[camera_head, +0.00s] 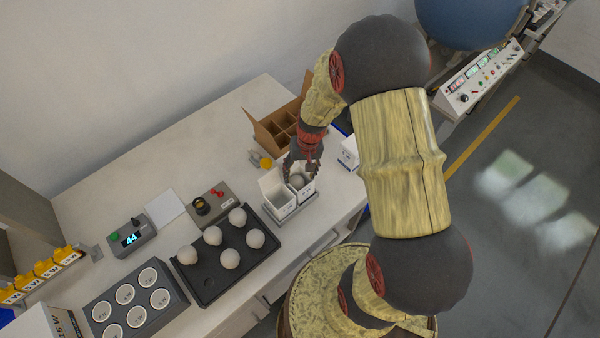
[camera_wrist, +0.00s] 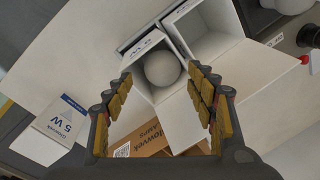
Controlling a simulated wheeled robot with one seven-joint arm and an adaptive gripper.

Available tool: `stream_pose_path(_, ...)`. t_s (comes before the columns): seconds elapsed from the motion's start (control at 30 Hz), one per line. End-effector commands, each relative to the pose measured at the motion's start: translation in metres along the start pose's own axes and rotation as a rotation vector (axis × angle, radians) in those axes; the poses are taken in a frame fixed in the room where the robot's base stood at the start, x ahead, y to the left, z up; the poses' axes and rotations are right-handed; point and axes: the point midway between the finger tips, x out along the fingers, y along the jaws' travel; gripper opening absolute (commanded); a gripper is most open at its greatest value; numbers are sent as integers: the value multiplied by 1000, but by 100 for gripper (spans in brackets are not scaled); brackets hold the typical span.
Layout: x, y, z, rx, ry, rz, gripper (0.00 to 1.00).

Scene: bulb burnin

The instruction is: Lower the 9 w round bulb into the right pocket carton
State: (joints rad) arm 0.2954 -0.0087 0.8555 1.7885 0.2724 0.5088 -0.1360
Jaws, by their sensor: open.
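The round white bulb (camera_head: 297,181) sits in the right pocket carton (camera_head: 303,192), a white open-topped box. In the wrist view the bulb (camera_wrist: 162,69) lies inside the open carton (camera_wrist: 185,118), its round top showing and its base hidden. My gripper (camera_head: 303,166) is over this carton. In the wrist view its two padded fingers (camera_wrist: 160,100) are spread apart, with a clear gap between each finger and the bulb. The left pocket carton (camera_head: 274,188) stands beside it and looks empty; its open inside also shows in the wrist view (camera_wrist: 205,28).
A divided cardboard box (camera_head: 280,125) stands just behind my gripper. A white 5 W carton (camera_head: 349,153) is to the right. A black tray (camera_head: 203,287) with several round bulbs lies at left front, near a grey socket block (camera_head: 137,324) and a display unit (camera_head: 132,238).

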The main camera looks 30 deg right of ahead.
Motion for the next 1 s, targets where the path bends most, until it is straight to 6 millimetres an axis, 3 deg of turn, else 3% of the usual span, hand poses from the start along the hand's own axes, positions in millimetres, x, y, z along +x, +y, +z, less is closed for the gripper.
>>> stream_pose_path(0.47, -6, 0, -1, 0, 2, 0, 63)
stream_pose_path(1.0, -102, 0, -1, 1, 2, 0, 63)
